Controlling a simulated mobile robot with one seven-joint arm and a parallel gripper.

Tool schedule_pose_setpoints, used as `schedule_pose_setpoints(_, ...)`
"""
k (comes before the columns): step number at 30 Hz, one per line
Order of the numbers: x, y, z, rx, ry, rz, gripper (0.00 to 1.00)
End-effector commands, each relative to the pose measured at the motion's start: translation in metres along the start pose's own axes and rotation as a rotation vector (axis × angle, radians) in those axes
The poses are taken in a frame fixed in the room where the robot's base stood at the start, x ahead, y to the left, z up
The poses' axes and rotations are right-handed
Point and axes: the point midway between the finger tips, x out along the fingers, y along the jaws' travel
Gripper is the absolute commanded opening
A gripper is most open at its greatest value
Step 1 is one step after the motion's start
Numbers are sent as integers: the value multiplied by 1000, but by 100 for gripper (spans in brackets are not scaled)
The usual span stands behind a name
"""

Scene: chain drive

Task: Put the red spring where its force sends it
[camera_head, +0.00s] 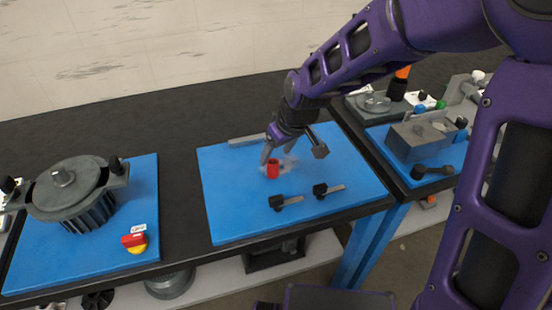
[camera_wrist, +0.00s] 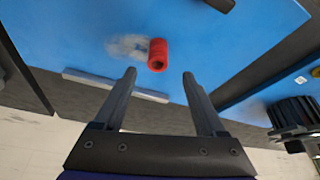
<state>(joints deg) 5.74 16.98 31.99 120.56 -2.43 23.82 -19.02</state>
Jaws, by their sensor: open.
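The red spring (camera_head: 272,168) stands upright on the blue mat (camera_head: 230,215) in the middle of the table. It also shows in the wrist view (camera_wrist: 157,55), a little beyond my fingertips and between their lines. My gripper (camera_head: 273,157) is close to the spring and appears above or just behind it in the head view. In the wrist view my gripper (camera_wrist: 160,75) has its two fingers wide apart with nothing between them. I cannot tell which place the spring's force points to.
Two black-handled tools (camera_head: 288,201) lie on the mat in front of the spring. A grey bar (camera_head: 246,140) lies at its back edge. A grey round machine (camera_head: 66,190) and a red-yellow stop button (camera_head: 134,242) stand left. A grey block (camera_head: 415,142) stands on the right table.

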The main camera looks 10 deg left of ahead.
Motion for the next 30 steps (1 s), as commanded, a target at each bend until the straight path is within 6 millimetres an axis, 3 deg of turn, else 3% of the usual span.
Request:
schedule_pose_setpoints(2,12,0,0,-1,-1,-1,73)
schedule_pose_setpoints(8,24,0,1,0,0,-1,73)
schedule_pose_setpoints(18,69,3,6,0,0,-1,73)
schedule_pose_setpoints(26,71,4,6,1,1,1,73)
schedule_pose_setpoints(27,71,4,6,1,1,1,71)
schedule_pose_setpoints(30,71,4,6,1,1,1,53)
